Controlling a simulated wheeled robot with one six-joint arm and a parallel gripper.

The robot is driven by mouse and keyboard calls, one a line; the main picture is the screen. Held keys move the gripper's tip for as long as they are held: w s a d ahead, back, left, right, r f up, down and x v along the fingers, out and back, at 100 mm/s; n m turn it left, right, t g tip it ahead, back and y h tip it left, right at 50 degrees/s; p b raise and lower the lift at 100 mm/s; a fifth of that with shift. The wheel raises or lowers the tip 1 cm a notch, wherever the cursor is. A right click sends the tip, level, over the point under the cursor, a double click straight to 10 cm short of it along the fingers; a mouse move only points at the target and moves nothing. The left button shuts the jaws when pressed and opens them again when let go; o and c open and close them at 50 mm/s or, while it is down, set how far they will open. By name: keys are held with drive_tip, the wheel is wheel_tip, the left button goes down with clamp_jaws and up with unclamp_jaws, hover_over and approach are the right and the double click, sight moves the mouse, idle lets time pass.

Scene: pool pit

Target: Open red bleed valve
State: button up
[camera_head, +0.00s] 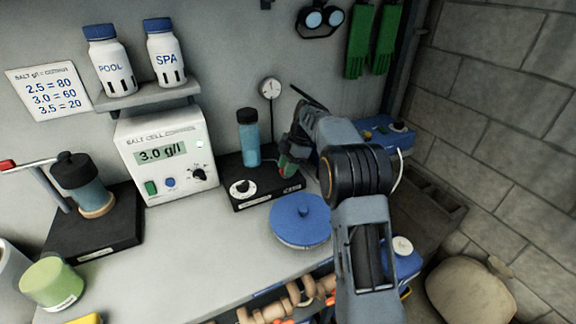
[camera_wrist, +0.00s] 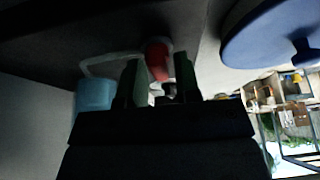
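In the head view my gripper (camera_head: 288,166) is at the right end of a black unit (camera_head: 262,198), beside a blue cylinder (camera_head: 250,145). My wrist and fingers hide most of the valve there.
A blue round lid (camera_head: 300,218) lies just in front of the black unit. A salt cell control box (camera_head: 168,155) stands to its left. A blue box (camera_head: 385,132) with cable is behind my arm. At far left, a filter unit (camera_head: 98,235) has a red-tipped lever (camera_head: 8,164).

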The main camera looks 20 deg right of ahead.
drive_tip(key=shift+o, duration=1)
drive_tip(key=shift+r, duration=0.1)
drive_tip(key=shift+w+r, duration=0.1)
drive_tip(key=shift+r, duration=0.1)
drive_tip(key=r, duration=0.3)
drive_tip(key=shift+s+r, duration=0.2)
drive_tip(key=shift+s, duration=0.05)
drive_tip(key=s+r+b, duration=0.2)
drive_tip(key=s+r, duration=0.7)
drive_tip(key=s, duration=0.4)
drive_tip(key=shift+s+r, duration=0.15)
drive_tip(key=shift+s, duration=0.15)
